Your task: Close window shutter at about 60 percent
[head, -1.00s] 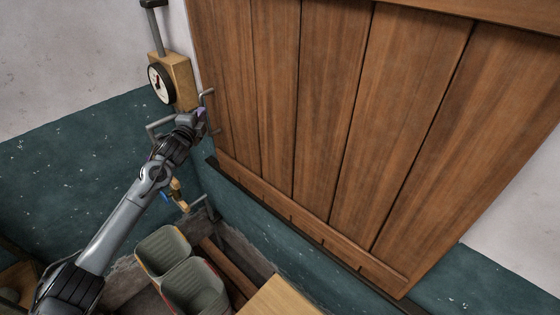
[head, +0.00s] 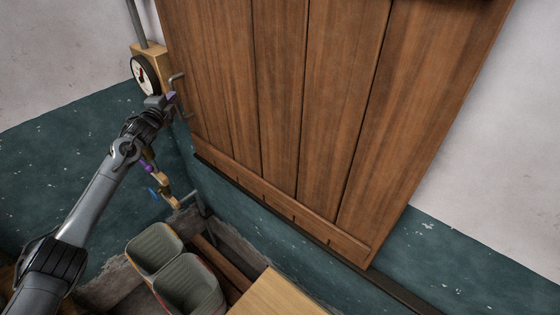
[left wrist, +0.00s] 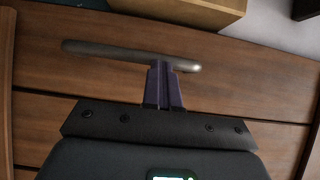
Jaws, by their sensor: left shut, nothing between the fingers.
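The window shutter (head: 270,100) is a large panel of brown vertical planks in the head view. My left gripper (head: 170,97) is at this handle, at the shutter's left edge. In the left wrist view its purple fingers (left wrist: 164,82) are together with nothing between them, their tips overlapping the bar near its right end. I cannot tell whether they touch it. My right gripper is out of view.
A round gauge (head: 145,75) on a wooden block is on the wall close left of the handle. Bare wall (head: 480,130) shows right of the shutter.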

